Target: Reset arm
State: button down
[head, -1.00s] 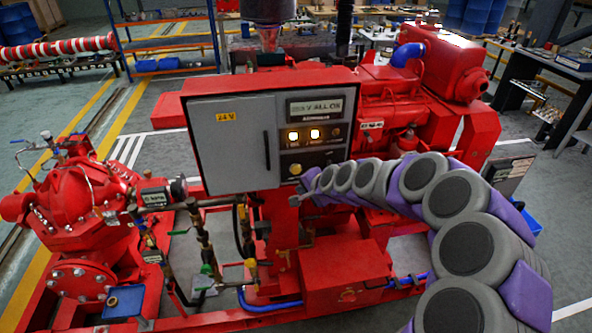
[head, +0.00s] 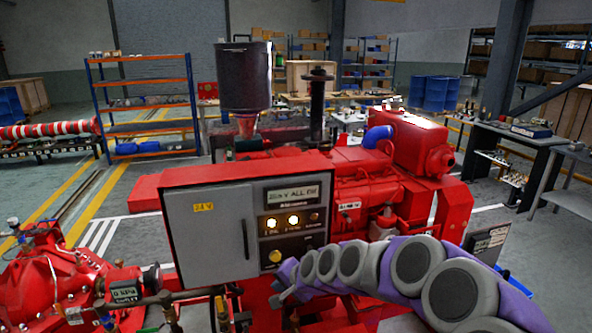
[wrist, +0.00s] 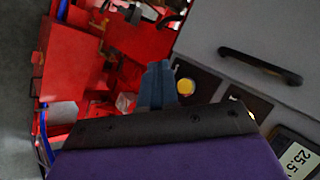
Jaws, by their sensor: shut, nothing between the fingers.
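My arm, grey and purple, reaches in from the lower right of the head view. My gripper (head: 280,294) is at its far end, just below and in front of the control panel (head: 212,235) of the red pumpset. In the wrist view my gripper (wrist: 158,82) shows as narrow blue-grey fingers, closed together with nothing held. The yellow knob (wrist: 185,87) is just right of the fingertips there, and it also shows in the head view (head: 275,256). I cannot tell the exact gap between the fingers and the panel.
The panel's black handle (wrist: 260,67) is beyond the knob. The red engine (head: 365,190) stands behind the panel. A red pump (head: 45,270) is at the lower left.

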jog(key=s+d+r+n+g+h, duration=0.1)
jog(key=s+d, duration=0.5)
jog(key=s, duration=0.8)
jog(key=s+d+r+n+g+h, duration=0.1)
jog(key=s+d+n+g+h, duration=0.2)
jog(key=s, duration=1.1)
jog(key=s+d+r+n+g+h, duration=0.1)
jog(key=s+d+g, duration=0.3)
jog(key=s+d, duration=0.6)
jog(key=s+n+h, duration=0.1)
jog(key=s, duration=0.4)
jog(key=shift+r, duration=0.3)
